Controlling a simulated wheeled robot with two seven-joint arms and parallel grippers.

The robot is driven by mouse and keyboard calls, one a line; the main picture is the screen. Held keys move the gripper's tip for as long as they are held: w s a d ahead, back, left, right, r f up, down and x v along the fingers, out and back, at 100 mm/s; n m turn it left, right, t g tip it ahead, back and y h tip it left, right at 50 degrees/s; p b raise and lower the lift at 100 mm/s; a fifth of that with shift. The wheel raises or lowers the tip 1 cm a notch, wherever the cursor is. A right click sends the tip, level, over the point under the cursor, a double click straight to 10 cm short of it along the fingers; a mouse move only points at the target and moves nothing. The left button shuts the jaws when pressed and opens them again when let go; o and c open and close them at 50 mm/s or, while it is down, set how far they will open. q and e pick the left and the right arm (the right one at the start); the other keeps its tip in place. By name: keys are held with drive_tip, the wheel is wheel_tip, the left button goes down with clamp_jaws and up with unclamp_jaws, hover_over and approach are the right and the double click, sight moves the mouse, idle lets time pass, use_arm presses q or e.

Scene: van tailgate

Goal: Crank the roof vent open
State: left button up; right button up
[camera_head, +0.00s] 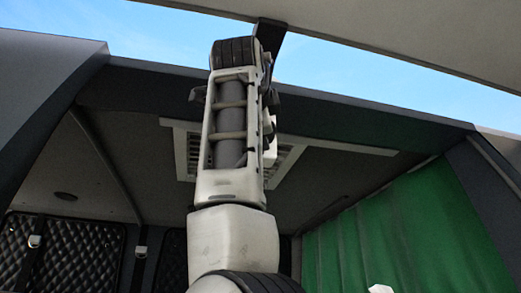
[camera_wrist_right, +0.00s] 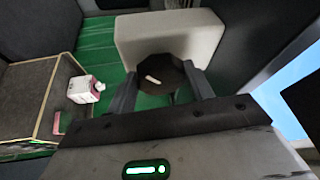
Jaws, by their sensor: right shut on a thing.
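The roof vent (camera_head: 187,153) is a pale louvred frame in the van's dark ceiling, seen in the head view. My raised arm covers its middle. A small white part (camera_head: 270,140) shows at the arm's right edge, in front of the vent; I cannot tell whether it is the crank. In the right wrist view my right gripper (camera_wrist_right: 163,88) is shut on a dark, many-sided knob (camera_wrist_right: 172,70) with a short pale mark. How the knob joins the vent is hidden. My left gripper is not in view.
A green curtain (camera_head: 410,235) hangs at the right in the head view, and quilted dark panels (camera_head: 65,250) stand at the lower left. The wrist view shows a pale block (camera_wrist_right: 170,32) behind the knob and a pink-and-white carton (camera_wrist_right: 83,89) by an open box (camera_wrist_right: 35,100).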

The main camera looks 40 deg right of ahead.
drive_tip(key=shift+r+m+g+y, duration=0.1)
drive_tip(key=shift+m+g+y, duration=0.2)
drive_tip(key=shift+m, duration=0.8)
drive_tip(key=shift+r+m+g+y, duration=0.1)
drive_tip(key=shift+m+g, duration=0.3)
drive_tip(key=shift+m, duration=0.7)
drive_tip(key=o, duration=1)
drive_tip(key=shift+c, duration=0.2)
drive_tip(key=shift+a, duration=0.1)
